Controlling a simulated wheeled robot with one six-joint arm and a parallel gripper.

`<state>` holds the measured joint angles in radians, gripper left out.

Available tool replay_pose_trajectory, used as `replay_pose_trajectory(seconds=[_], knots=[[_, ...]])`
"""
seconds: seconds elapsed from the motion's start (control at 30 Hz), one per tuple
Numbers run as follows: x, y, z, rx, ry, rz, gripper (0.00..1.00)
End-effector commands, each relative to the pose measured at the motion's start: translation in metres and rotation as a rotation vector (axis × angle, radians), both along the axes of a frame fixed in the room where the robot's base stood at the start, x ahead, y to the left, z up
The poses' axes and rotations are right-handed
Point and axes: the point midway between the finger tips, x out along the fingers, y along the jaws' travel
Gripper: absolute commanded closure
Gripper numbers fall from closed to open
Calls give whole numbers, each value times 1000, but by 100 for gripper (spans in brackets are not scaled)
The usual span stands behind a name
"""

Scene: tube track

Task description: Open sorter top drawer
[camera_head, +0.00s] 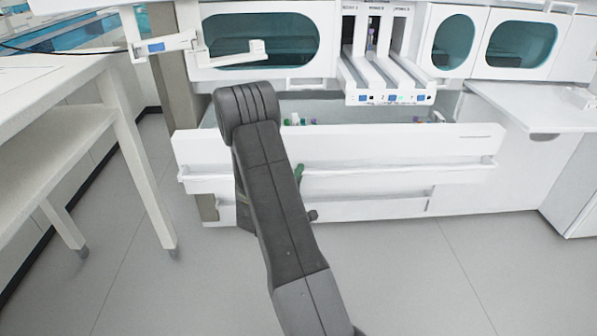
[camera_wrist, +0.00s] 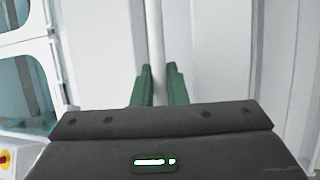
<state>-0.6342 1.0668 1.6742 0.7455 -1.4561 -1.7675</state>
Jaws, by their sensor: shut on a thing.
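The sorter (camera_head: 345,30) is a large white machine with dark oval windows. Its top drawer (camera_head: 400,148) stands pulled out, with its open inside and several small coloured tube caps (camera_head: 300,121) showing behind the front panel. A long white bar handle (camera_head: 400,167) runs along the drawer front. My gripper (camera_head: 299,173) is at the left part of this handle, mostly hidden behind my arm. In the wrist view its two green fingers (camera_wrist: 160,85) lie on either side of the white handle bar (camera_wrist: 155,40), shut on it.
A lower drawer front (camera_head: 370,208) is below the top drawer, close to the floor. A white table (camera_head: 60,80) stands at the left, and a white worktop (camera_head: 540,108) juts out at the right. The grey floor (camera_head: 430,280) in front is clear.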

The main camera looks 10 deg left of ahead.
Motion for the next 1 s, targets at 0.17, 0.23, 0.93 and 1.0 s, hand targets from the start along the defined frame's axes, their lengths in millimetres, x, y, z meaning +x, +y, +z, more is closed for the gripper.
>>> replay_pose_trajectory(seconds=[0.17,0.23,0.93,1.0], knots=[[-26,-6,-1,-2,2,4,100],[-34,-9,-1,0,1,3,100],[-54,-14,0,0,0,4,84],[-54,-14,0,0,0,3,79]])
